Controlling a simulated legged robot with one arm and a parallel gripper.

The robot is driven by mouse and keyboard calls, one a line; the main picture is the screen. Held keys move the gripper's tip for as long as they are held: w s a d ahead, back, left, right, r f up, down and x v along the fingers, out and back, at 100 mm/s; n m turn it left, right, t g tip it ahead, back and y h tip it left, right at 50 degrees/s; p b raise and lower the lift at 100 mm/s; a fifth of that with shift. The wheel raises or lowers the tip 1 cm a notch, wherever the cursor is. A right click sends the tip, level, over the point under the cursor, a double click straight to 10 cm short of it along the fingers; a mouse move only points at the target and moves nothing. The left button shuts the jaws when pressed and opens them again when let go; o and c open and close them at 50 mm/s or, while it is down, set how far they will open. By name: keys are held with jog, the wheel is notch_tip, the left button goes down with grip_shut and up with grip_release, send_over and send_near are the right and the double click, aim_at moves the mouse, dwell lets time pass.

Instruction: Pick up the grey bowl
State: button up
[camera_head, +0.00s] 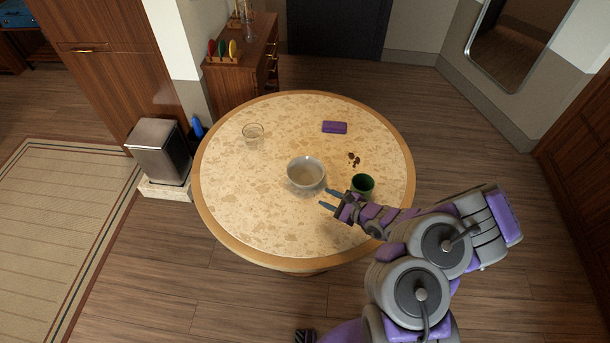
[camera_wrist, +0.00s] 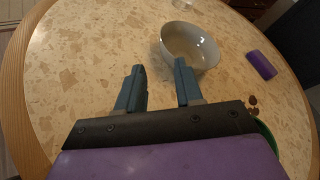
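The grey bowl (camera_head: 306,183) stands upright near the middle of the round table and looks empty. In the wrist view the bowl (camera_wrist: 190,38) is ahead of the fingers, slightly right of centre. My gripper (camera_head: 327,198) is just to the lower right of the bowl in the head view. In the wrist view its two blue-grey fingers (camera_wrist: 158,78) are apart with only tabletop between them. The right fingertip overlaps the bowl's near side in that picture; I cannot tell whether it touches.
A green cup (camera_head: 362,184) stands right beside my gripper. A purple block-like item (camera_head: 334,127) and small brown bits (camera_head: 354,159) lie behind it. A clear glass (camera_head: 253,132) stands at the back left. The left and front of the table (camera_head: 235,190) are clear.

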jog(key=b+x, duration=0.1)
jog(key=x, duration=0.4)
jog(key=b+x, duration=0.2)
jog(key=x, duration=0.3)
jog(key=shift+w+a+f, duration=0.1)
jog(key=shift+a+f, duration=0.15)
jog(key=shift+f, duration=0.1)
jog(key=shift+w+a+f+b, duration=0.2)
jog(key=shift+w+b, duration=0.1)
jog(key=shift+w, duration=0.25)
jog(key=b+x, duration=0.1)
jog(key=x, duration=0.2)
jog(key=shift+w+f, duration=0.1)
jog(key=shift+f, duration=0.05)
jog(key=shift+w+a+f, duration=0.1)
jog(key=shift+w+a, duration=0.15)
jog(key=shift+a, duration=0.45)
jog(key=shift+d, duration=0.45)
jog(key=c, duration=0.4)
grip_shut()
jog(key=shift+a, duration=0.2)
